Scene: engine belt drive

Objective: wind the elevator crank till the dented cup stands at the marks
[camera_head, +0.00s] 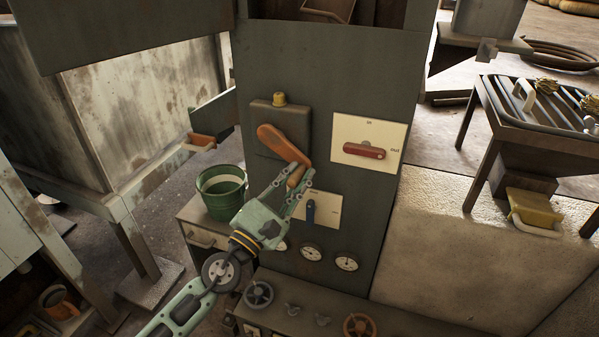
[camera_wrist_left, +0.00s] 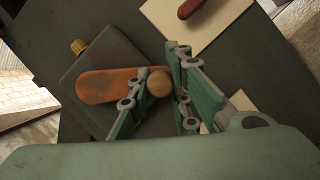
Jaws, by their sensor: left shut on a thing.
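The orange crank arm (camera_head: 284,145) is mounted on a dark box on the front of the tall grey elevator casing (camera_head: 330,70). It slants down to the right to its wooden handle (camera_head: 296,176). My left gripper (camera_head: 297,186) is shut on that handle. In the left wrist view the crank arm (camera_wrist_left: 108,86) ends at the round handle end (camera_wrist_left: 159,82), between the green fingers (camera_wrist_left: 157,100). A brownish shape (camera_head: 327,8) shows in the casing's opening at the top edge, cut off; I cannot tell whether it is the dented cup. I cannot make out the marks. My right gripper is not in view.
A plate with a red lever (camera_head: 364,151) is right of the crank; a blue lever (camera_head: 310,212) sits below, near my fingers. Round gauges (camera_head: 346,263) and handwheels (camera_head: 258,294) are lower down. A green bucket (camera_head: 221,190) stands left of my gripper.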

